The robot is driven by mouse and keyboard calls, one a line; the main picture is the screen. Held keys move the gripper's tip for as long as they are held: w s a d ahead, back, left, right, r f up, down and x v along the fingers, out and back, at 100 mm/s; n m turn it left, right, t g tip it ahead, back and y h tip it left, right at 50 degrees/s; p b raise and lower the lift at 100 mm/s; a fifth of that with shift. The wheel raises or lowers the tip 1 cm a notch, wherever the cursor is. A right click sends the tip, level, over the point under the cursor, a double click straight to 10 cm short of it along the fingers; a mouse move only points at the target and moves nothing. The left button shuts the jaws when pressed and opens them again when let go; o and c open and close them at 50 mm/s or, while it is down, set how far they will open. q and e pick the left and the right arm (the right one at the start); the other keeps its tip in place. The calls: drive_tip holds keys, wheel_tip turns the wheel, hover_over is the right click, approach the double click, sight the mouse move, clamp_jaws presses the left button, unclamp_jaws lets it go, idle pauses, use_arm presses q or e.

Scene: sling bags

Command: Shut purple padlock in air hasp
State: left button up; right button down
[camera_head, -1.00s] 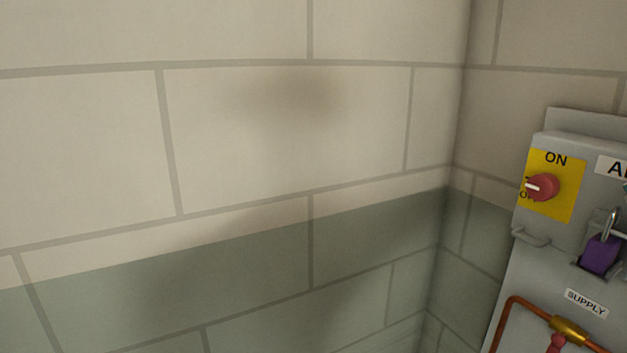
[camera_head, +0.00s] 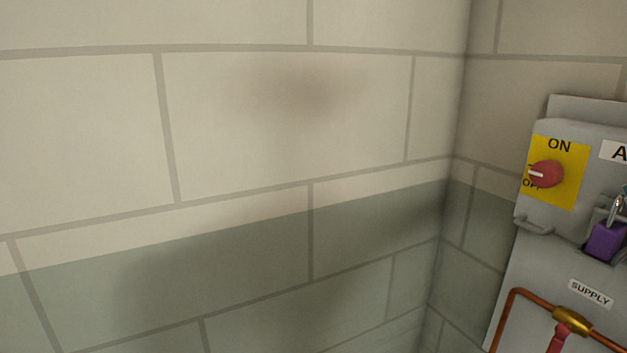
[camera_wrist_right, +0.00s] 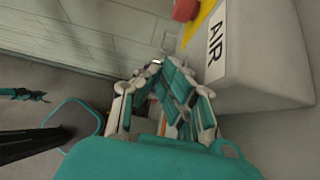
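The purple padlock (camera_head: 605,241) hangs at the right edge of the head view, below a grey metal shackle or hasp part (camera_head: 615,211) that the picture edge partly cuts off. I cannot tell whether the shackle is shut or how it passes through the hasp. My right gripper (camera_wrist_right: 178,80) shows in the right wrist view beside the grey AIR box, with its teal fingers drawn toward each other. What lies between them is hidden, and the padlock cannot be made out there. A small teal and dark part (camera_wrist_right: 24,95) at the far left may be my left gripper.
The grey panel carries a red knob (camera_head: 547,174) on a yellow ON/OFF plate (camera_head: 570,188), a SUPPLY label (camera_head: 591,293) and a copper pipe with a brass fitting (camera_head: 572,320). An AIR label (camera_wrist_right: 216,55) marks the box. Bare block wall (camera_head: 250,130) fills the left.

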drive_tip(key=shift+r+p, duration=0.6)
drive_tip(key=shift+p, duration=0.25)
wheel_tip(320, 180, up, 5)
drive_tip(key=p, duration=0.4)
drive_tip(key=shift+f, duration=0.1)
